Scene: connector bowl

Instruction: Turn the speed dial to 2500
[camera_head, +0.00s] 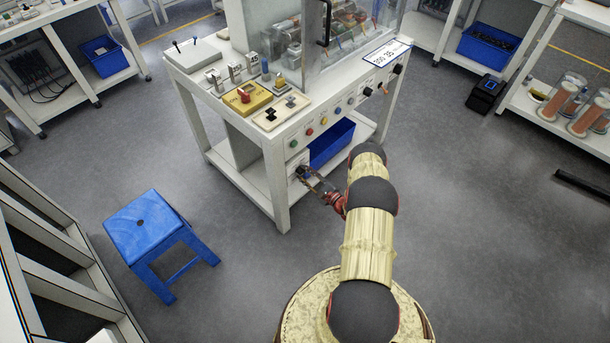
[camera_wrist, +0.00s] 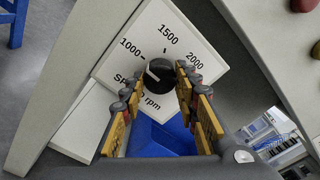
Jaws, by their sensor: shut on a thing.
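The speed dial is a black round knob (camera_wrist: 159,72) on a white square plate (camera_wrist: 150,35), marked 1000, 1500 and 2000, with "rpm" below. A pale pointer line shows on the knob's left part, toward the lower left; its exact reading is hard to tell. My gripper (camera_wrist: 160,82) has its yellow-and-grey fingers on both sides of the knob and is shut on it. The fingers cover part of the plate's lower lettering, and 2500 is not visible. In the head view the dial (camera_head: 303,170) is on the bench's lower front, with my gripper (camera_head: 311,179) reaching it.
A white workbench (camera_head: 262,150) carries buttons and switches, with a blue bin (camera_head: 332,143) on its lower shelf, right of the dial. A blue stool (camera_head: 148,228) stands to the left.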

